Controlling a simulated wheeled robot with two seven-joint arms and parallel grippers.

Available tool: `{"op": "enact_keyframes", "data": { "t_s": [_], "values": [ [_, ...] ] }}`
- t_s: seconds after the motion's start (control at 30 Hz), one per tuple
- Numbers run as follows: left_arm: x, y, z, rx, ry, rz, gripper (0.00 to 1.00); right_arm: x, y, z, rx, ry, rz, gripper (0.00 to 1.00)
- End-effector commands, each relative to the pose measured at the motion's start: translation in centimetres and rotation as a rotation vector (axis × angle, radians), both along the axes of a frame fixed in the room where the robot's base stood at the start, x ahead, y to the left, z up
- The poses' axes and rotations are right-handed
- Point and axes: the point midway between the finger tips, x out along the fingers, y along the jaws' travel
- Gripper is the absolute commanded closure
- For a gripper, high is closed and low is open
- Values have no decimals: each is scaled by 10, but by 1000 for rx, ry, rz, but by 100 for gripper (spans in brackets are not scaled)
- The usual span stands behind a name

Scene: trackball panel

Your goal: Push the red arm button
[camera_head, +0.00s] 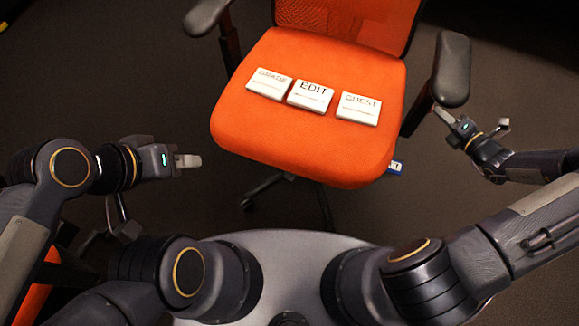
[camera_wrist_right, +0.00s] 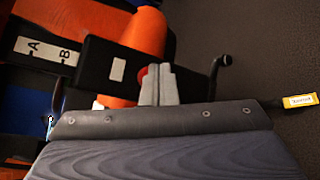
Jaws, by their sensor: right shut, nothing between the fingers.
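The red button (camera_wrist_right: 143,72) shows as a small red patch in the right wrist view, on the dark panel (camera_wrist_right: 98,65), mostly hidden behind my right fingers. My right gripper (camera_wrist_right: 160,72) is shut and empty, its fingertips over or just beside the red patch. I cannot tell whether they touch it. In the head view my right gripper (camera_head: 441,113) is at the right, by the chair's armrest; no red button can be made out there. My left gripper (camera_head: 189,161) is left of the chair seat, away from the panel; its finger gap cannot be made out.
An orange chair (camera_head: 290,145) stands ahead with white cards marked GRADE (camera_head: 269,84), EDIT (camera_head: 310,96) and GUEST (camera_head: 358,108) on its seat. Its dark right armrest (camera_head: 452,70) is close to my right gripper. A white A/B plate (camera_wrist_right: 47,50) lies left in the wrist view.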

Motion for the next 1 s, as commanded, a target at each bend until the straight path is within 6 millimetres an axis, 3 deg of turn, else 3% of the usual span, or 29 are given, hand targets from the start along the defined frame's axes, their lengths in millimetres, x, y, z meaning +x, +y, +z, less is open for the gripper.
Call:
{"op": "enact_keyframes", "data": {
  "t_s": [1.0],
  "values": [
    [0,0,6,0,0,0,64,2,7,1,0,0,1,100]
  ]
}}
